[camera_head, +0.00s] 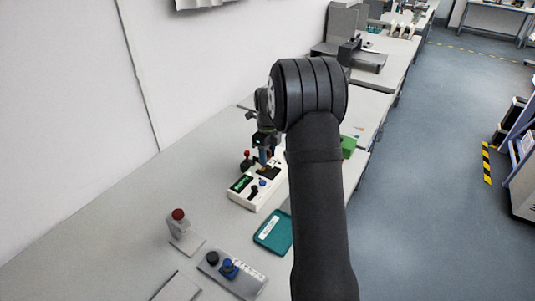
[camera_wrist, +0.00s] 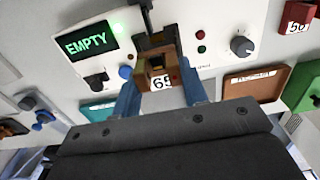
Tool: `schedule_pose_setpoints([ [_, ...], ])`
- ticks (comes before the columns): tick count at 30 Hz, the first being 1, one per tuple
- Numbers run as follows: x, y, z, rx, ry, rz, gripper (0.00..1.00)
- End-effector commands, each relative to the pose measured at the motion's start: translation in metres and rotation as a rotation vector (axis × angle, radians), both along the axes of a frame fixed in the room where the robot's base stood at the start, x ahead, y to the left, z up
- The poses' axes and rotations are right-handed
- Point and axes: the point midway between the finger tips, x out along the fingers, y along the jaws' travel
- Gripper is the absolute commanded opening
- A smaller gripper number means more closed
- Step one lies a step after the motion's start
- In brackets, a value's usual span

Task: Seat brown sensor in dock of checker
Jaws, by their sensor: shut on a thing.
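The checker is a white box (camera_head: 239,195) on the bench in the head view. In the wrist view its white face (camera_wrist: 215,22) carries a display (camera_wrist: 85,42) reading EMPTY in green, and a green lamp is lit. My gripper (camera_wrist: 161,86) has its blue fingers shut on the brown sensor (camera_wrist: 158,63), which bears a white number label. The sensor is right at the dark dock (camera_wrist: 148,27) of the checker. I cannot tell how deep it sits. In the head view my gripper (camera_head: 264,152) is over the checker's far end, and the sensor is hard to make out.
A teal tray (camera_head: 271,233) lies in front of the checker. A grey plate with a blue knob (camera_head: 229,268) and a red-topped stand (camera_head: 180,226) are nearer. A green box (camera_head: 348,147) stands beyond my arm. The wrist view also shows a brown tray (camera_wrist: 255,82) and a red block (camera_wrist: 297,14).

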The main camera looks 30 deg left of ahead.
Motion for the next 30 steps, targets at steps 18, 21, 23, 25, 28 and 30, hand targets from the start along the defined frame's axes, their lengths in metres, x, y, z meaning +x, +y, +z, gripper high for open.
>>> schedule_pose_setpoints([
  [18,0.0,0.0,-0.021,0.0,0.0,0.0,0.17],
  [21,0.0,0.0,-0.021,0.0,-0.001,0.0,0.17],
  [23,0.0,0.0,-0.021,0.0,0.0,0.0,0.17],
  [25,0.0,0.0,-0.021,0.0,0.0,0.0,0.17],
  [28,0.0,0.0,-0.023,0.0,0.0,0.0,0.17],
  [30,0.0,0.0,-0.024,0.0,0.0,0.0,0.17],
])
